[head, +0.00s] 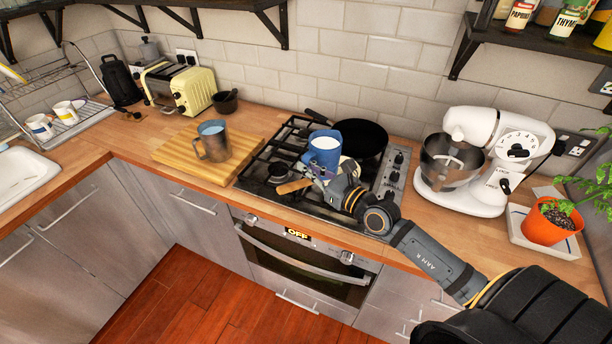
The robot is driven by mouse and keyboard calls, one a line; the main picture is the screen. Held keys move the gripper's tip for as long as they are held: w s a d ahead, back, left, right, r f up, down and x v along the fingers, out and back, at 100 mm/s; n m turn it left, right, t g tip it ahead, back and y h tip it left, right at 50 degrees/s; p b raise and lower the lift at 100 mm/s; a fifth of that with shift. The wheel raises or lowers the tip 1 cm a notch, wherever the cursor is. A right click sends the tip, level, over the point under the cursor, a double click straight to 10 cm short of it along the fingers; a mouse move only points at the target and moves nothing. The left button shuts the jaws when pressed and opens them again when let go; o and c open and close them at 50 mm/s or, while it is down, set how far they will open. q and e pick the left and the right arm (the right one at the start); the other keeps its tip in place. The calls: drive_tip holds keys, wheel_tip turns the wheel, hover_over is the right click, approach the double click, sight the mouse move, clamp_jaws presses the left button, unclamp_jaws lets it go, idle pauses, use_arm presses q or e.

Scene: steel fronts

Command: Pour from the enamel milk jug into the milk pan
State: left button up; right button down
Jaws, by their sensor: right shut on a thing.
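The blue enamel milk jug (323,152) is held over the hob by my right gripper (325,177), which is shut on it from the front right. The jug looks roughly upright, with a white surface showing inside its rim. Below and behind the jug, a cream pan (349,168), which looks like the milk pan, is mostly hidden by the jug and gripper. A wooden handle (294,187), apparently the pan's, points left. The pan's inside cannot be seen. My left gripper is not in view.
A dark frying pan (362,138) sits at the back of the gas hob (262,188). A metal jug (213,143) stands on a wooden board (172,152) to the left. A white stand mixer (480,190) stands to the right. Counter between board and hob is narrow.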

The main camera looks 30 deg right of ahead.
drive_tip(key=shift+r, duration=0.25)
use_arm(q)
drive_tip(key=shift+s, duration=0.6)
use_arm(e)
drive_tip(key=shift+s+a+f+m, duration=0.1)
drive_tip(key=shift+a+m, duration=0.05)
drive_tip(key=shift+m, duration=0.45)
drive_tip(key=shift+s+a+m, duration=0.1)
drive_tip(key=shift+a+m, duration=0.05)
drive_tip(key=shift+m, duration=0.45)
use_arm(q)
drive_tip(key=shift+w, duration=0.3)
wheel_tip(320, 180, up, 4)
drive_tip(key=p, duration=0.4)
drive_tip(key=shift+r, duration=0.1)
use_arm(e)
wheel_tip(320, 180, up, 2)
drive_tip(key=m, duration=0.4)
drive_tip(key=shift+d, duration=0.15)
